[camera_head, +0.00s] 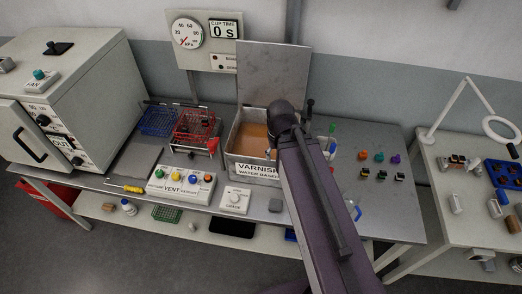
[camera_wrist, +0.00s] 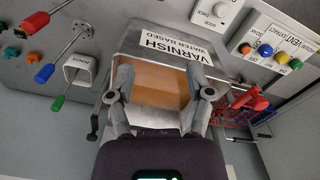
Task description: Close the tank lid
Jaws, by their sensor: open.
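The varnish tank (camera_head: 262,170) is a grey metal box on the bench, with a "VARNISH" label on its front and brown-orange liquid inside. Its lid (camera_head: 272,72) is a flat grey plate standing upright at the tank's rear edge, so the tank is open. My gripper (camera_wrist: 166,92) is open and empty, its two fingers spread over the tank's opening in the wrist view. In the head view my arm hides the tank's right side and most of the gripper. The tank also shows in the wrist view (camera_wrist: 124,47). Contact between gripper and lid cannot be told.
A red wire basket (camera_head: 196,127) and a blue one (camera_head: 158,121) stand left of the tank. A vent box (camera_head: 181,184) and a dial box (camera_head: 235,201) sit in front. A gauge panel (camera_head: 205,40) is behind, left of the lid. Small coloured connectors (camera_head: 379,157) lie right.

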